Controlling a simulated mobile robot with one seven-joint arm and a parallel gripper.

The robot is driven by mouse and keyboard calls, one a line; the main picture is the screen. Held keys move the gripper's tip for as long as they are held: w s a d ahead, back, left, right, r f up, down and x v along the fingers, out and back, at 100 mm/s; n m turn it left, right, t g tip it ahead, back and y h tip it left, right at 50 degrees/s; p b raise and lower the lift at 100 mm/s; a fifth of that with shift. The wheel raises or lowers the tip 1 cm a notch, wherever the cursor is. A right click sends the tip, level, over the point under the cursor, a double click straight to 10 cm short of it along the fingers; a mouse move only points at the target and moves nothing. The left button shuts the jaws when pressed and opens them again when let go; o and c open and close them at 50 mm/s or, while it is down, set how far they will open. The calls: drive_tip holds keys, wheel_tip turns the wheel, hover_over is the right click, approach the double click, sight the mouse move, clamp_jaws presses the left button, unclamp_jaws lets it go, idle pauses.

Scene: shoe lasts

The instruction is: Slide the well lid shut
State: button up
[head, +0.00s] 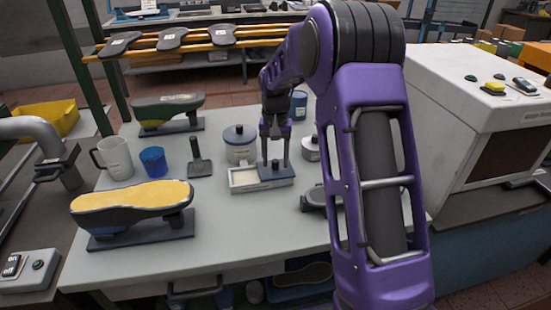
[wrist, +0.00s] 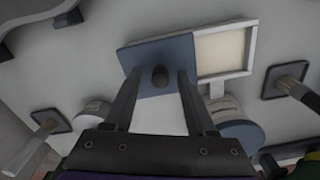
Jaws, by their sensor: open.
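The well is a shallow white-walled tray (head: 243,188) with a cream inside, on the table's middle; it also shows in the wrist view (wrist: 249,48). Its flat blue-grey lid (head: 285,180) sits to the right, leaving the left part of the well uncovered. In the wrist view the lid (wrist: 148,54) is on the left and the open well on the right. A dark round knob (wrist: 160,76) stands on the lid. My gripper (head: 275,163) is open, pointing down, its fingers on either side of the knob with gaps; it also shows in the wrist view (wrist: 160,74).
A lidded jar (head: 240,150) stands just behind the well, and a small white pot (head: 311,152) behind right. A brush (head: 199,160), blue cup (head: 153,161) and mug (head: 114,158) stand left. A yellow-soled shoe last (head: 135,205) is front left. Table in front is clear.

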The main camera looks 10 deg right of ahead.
clamp_jaws()
drive_tip(key=shift+r, duration=0.1)
idle(1.2)
